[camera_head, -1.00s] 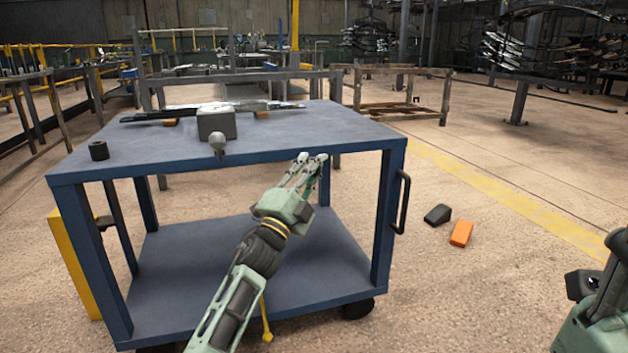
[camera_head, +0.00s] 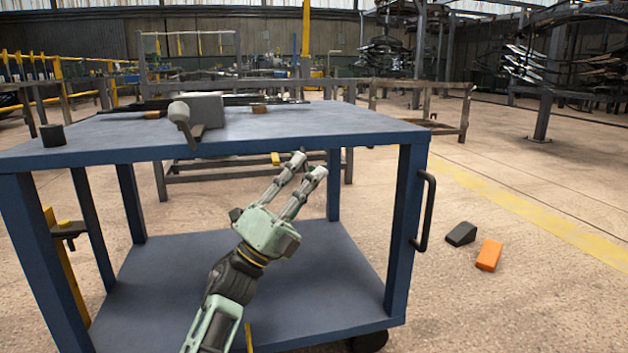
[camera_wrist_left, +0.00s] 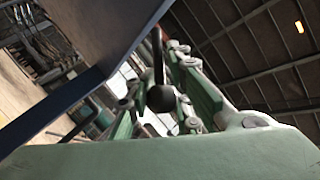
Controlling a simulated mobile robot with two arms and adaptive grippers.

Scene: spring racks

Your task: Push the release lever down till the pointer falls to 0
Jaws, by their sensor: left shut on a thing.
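A grey block-shaped unit (camera_head: 208,104) stands on the blue cart's top (camera_head: 290,122). A pale round part with a short grey bar (camera_head: 186,134) sticks out over the cart's front edge; I take the bar for the release lever. No pointer or scale can be read. My left gripper (camera_head: 307,168) is right of the bar and apart from it, in front of the cart below its top. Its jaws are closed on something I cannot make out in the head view. The left wrist view shows a dark ball on a rod (camera_wrist_left: 161,98) between the finger links. My right gripper is out of view.
A long dark part (camera_head: 265,100) lies across the back of the cart top. A black cylinder (camera_head: 53,135) stands at its left corner. The lower shelf (camera_head: 330,270) is bare. A dark wedge (camera_head: 461,234) and an orange block (camera_head: 489,255) lie on the floor at right.

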